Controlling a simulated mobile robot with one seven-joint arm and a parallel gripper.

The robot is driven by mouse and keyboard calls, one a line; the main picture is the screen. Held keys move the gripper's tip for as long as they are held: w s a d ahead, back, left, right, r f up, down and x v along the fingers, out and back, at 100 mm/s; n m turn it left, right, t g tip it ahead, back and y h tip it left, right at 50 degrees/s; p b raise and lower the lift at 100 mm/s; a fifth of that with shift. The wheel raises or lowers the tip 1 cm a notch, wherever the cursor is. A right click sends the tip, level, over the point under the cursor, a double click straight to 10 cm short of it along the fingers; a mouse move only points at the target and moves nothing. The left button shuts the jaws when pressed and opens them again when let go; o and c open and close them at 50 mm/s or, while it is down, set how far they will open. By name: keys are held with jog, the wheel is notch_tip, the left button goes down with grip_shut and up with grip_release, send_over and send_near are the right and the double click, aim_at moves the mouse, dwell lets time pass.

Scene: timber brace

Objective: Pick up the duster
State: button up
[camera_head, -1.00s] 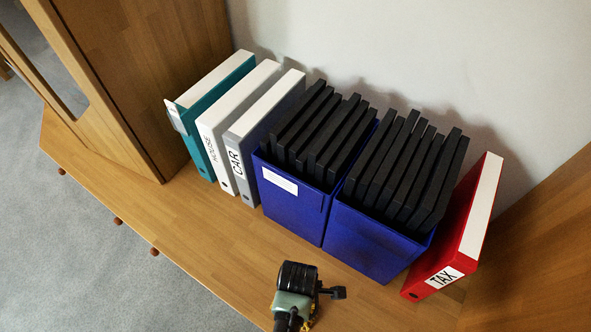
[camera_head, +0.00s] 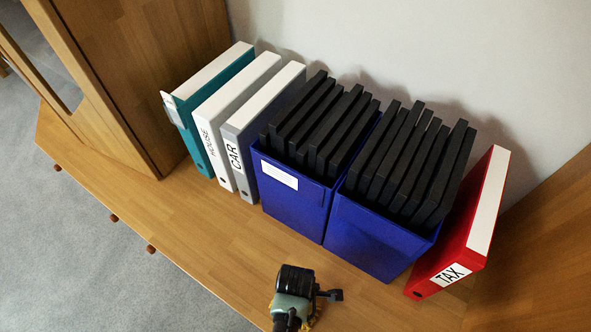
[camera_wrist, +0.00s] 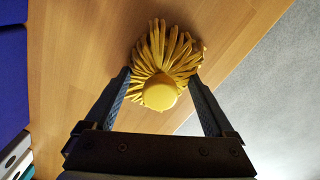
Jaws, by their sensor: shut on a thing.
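The duster (camera_wrist: 159,91) has a round yellow knob and a fan of yellow strands. In the wrist view it lies between the two fingers of my gripper (camera_wrist: 160,92), which is shut on it. The strands spread beyond the fingertips over the wooden surface. In the head view my gripper (camera_head: 310,308) is at the bottom edge, in front of the blue boxes. Only a little yellow shows beside it there, and most of the duster is hidden. I cannot tell whether the strands touch the wood.
On the wooden top (camera_head: 215,233) stand several binders, two blue boxes (camera_head: 375,240) with black files, and a leaning red TAX binder (camera_head: 462,235). A wooden cabinet (camera_head: 140,70) is at the left. The front left of the top is clear, with grey carpet (camera_head: 70,250) below its edge.

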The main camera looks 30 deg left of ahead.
notch_tip(320, 180, up, 10)
jog(key=p, duration=0.5)
jog(key=o, duration=0.9)
jog(key=c, duration=0.6)
jog(key=shift+o, duration=0.2)
